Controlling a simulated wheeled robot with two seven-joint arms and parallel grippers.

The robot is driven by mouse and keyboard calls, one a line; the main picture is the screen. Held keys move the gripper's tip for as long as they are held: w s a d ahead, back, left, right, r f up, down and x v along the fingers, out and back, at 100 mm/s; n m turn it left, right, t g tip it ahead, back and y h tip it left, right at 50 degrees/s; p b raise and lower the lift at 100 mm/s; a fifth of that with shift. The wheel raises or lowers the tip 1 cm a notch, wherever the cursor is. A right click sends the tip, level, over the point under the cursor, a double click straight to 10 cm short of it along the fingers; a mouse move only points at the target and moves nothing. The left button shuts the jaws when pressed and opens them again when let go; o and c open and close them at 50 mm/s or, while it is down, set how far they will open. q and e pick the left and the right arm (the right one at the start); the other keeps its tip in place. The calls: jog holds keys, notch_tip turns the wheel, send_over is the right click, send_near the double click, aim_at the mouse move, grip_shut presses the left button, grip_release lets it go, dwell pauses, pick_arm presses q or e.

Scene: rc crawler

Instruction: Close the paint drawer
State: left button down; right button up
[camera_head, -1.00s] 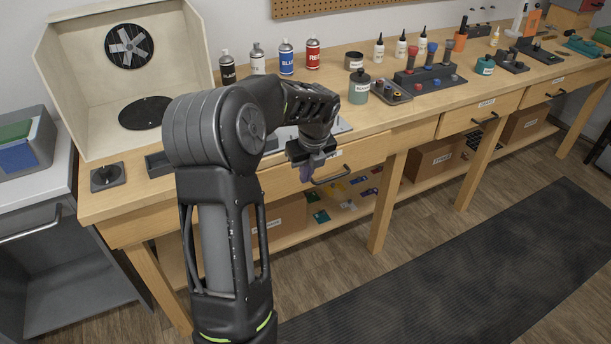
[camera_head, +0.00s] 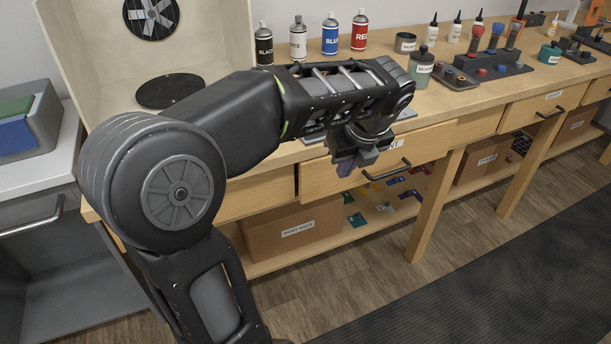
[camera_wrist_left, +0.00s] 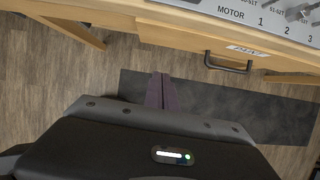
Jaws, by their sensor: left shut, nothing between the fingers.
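The paint drawer (camera_head: 428,148) is a wooden drawer front under the workbench top, with a white label and a dark bar handle (camera_head: 385,174). It appears to stand out a little from the bench front, with a dark gap at its left end. In the left wrist view the paint drawer (camera_wrist_left: 190,38) shows its label and handle (camera_wrist_left: 228,66) at the upper right. My left gripper (camera_head: 358,163) is shut and empty, in front of the drawer and just left of the handle. Its purple-grey fingers (camera_wrist_left: 163,92) look apart from the handle in the wrist view. My right gripper is out of view.
The benchtop (camera_head: 440,105) carries spray cans, bottles and a tool rack. A wooden booth (camera_head: 80,60) with a fan stands at the left. Below, a shelf (camera_head: 350,230) holds a cardboard box (camera_head: 290,225). The floor in front, with a dark mat (camera_head: 480,270), is clear.

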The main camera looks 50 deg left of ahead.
aim_at(324, 178)
pick_arm(q)
jog(key=shift+s, duration=0.35)
jog(key=shift+f, duration=0.1)
jog(key=x, duration=0.3)
jog(key=a+b+x, duration=0.1)
jog(key=x, duration=0.3)
jog(key=a+r+x, duration=0.1)
jog(key=x, duration=0.3)
jog(key=shift+w+a+b, duration=0.15)
jog(key=shift+w+b, duration=0.05)
jog(key=shift+b, duration=0.2)
jog(key=shift+w+a, duration=0.2)
jog(key=shift+a, duration=0.4)
